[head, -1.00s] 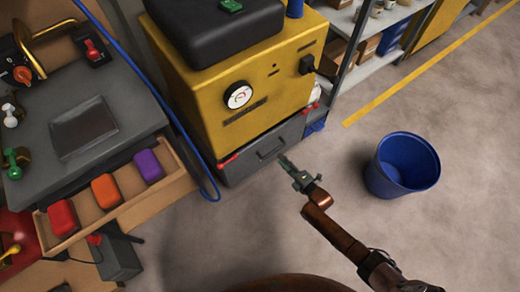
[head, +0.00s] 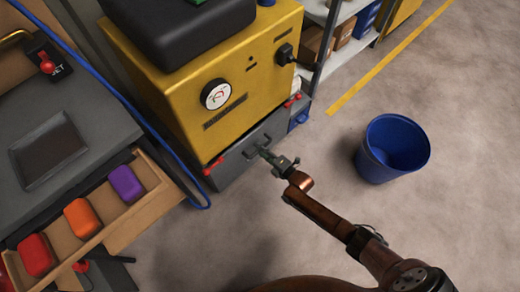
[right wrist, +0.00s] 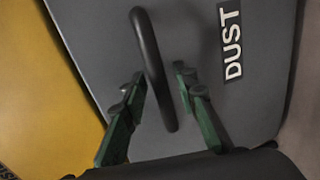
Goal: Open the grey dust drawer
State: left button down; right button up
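The grey dust drawer (head: 236,166) sits at the bottom of the yellow machine (head: 215,75), between red latches, and looks shut. In the right wrist view its front (right wrist: 250,100) carries a "DUST" label, and its dark bar handle (right wrist: 152,65) stands between my fingers. My right gripper (head: 264,153) is at the drawer front, by the handle. In the wrist view my right gripper (right wrist: 160,85) is open, with one green finger on each side of the handle and gaps showing. My left gripper is not in view.
A blue bucket (head: 394,148) stands on the floor at the right. At the left, an open wooden bench drawer (head: 130,225) holds coloured cases, and a blue hose (head: 165,150) runs down beside the machine. The floor in front of the dust drawer is clear.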

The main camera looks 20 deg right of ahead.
grip_shut()
dwell(0.5)
